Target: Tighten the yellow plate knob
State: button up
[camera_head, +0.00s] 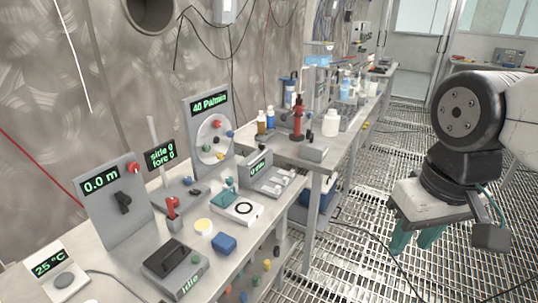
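An upright grey panel (197,110) with a green "40 Pa/min" readout stands on the workbench left of centre. A round pale plate (213,134) on it carries several small coloured knobs around its rim, among them a red knob (216,124) and a blue knob (229,133). The knobs are too small for me to single out a yellow one. My gripper (414,245) hangs at the right over the grated floor, far from the panel. Its two teal fingers point down, spread apart with nothing seen between them.
The workbench (120,290) holds a "0.0 m" panel (110,208), a red-handled lever (173,208), a blue block (225,243) and a black-topped box (173,262). A farther bench carries bottles and a red stand (298,120). The grated floor (345,262) between bench and gripper is mostly open.

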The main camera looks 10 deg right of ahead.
aim_at(220, 156)
jog(key=z, duration=0.8)
jog(key=k, duration=1.05)
jog(key=z, duration=0.8)
jog(key=i, duration=3.25)
jog(key=u, duration=0.9)
jog(key=i, duration=1)
jog(key=u, duration=1.7)
jog(key=i, duration=0.75)
jog(key=u, duration=0.55)
